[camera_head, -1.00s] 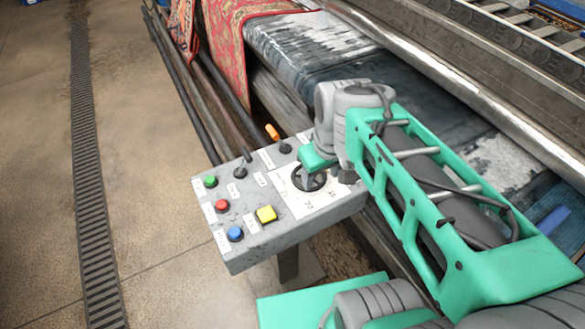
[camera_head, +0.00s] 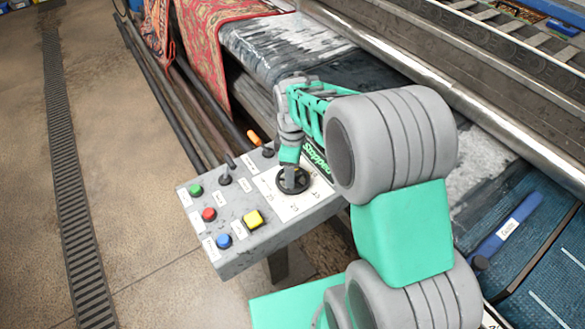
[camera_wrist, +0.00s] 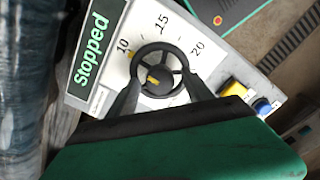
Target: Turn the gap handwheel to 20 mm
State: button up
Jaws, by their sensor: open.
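The gap handwheel (camera_head: 305,181) is a small black spoked wheel on the white plate of the grey control panel (camera_head: 260,239). In the wrist view, the handwheel (camera_wrist: 160,69) is surrounded by the marks 10, 15 and 20. An orange mark shows by the rim near 10, and a yellow mark shows near the hub. My gripper (camera_wrist: 164,88) is open, its two dark fingers on either side of the wheel's near part. I cannot tell whether they touch it. In the head view my gripper (camera_head: 290,170) is over the wheel and partly hides it.
A green display (camera_wrist: 92,48) beside the dial reads "Stopped". Green (camera_head: 196,190), red (camera_head: 209,214), blue (camera_head: 224,241) and yellow (camera_head: 253,219) buttons and black levers share the panel. Rollers and a red rug (camera_head: 210,45) lie behind. Open floor is at left.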

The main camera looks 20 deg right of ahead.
jog(key=shift+c, duration=0.2)
grip_shut()
dwell(0.4)
